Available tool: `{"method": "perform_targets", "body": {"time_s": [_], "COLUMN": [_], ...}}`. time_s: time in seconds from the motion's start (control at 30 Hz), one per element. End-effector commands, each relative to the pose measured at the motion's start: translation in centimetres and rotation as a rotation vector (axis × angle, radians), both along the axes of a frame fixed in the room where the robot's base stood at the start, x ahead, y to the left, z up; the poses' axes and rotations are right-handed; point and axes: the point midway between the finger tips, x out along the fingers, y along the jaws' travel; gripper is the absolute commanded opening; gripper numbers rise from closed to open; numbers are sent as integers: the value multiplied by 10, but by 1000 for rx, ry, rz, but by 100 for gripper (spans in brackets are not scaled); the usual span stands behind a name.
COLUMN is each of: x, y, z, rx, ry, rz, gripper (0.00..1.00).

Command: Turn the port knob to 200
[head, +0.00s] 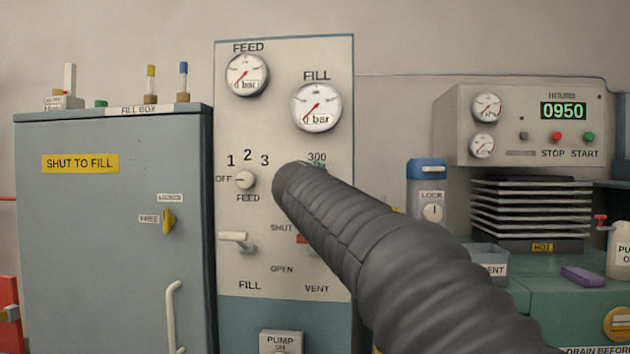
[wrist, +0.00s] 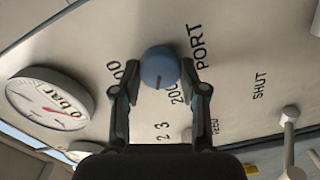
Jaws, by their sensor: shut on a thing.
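The port knob (wrist: 160,66) is a round blue knob on the cream panel, between the printed PORT label (wrist: 212,47) and a partly covered number ending in 00. My gripper (wrist: 161,72) has a finger on each side of the knob and is shut on it. A short dark mark on the knob points down in the wrist view, toward the 200 label (wrist: 175,94), with its tip a little left of that number. Exact alignment is hard to tell. In the head view my arm hides the knob and my gripper; the 300 label (head: 317,156) shows above.
The feed knob (head: 245,180) sits left of my arm, with a white fill lever (head: 236,238) below it. A red vent lever (head: 302,239) shows just beside my arm. The fill gauge (head: 316,106) is above. A blue-topped lock unit (head: 427,172) stands to the right.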

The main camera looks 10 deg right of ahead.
Motion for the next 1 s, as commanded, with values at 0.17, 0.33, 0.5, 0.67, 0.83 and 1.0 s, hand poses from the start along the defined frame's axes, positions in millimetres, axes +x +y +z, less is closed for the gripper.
{"method": "perform_targets", "body": {"time_s": [0.17, 0.33, 0.5, 0.67, 0.83, 1.0], "x": [0, 0, 0, 0, 0, 0], "y": [0, 0, 0, 0, 0, 0], "z": [0, 0, 0, -1, -1, -2], "rx": [-156, -288, -393, -460, -501, -517], "ry": [52, 95, 129, 150, 164, 169], "rz": [-1, 1, 0, 0, 0, 0], "gripper": [8, 8, 8, 8, 8, 8]}}
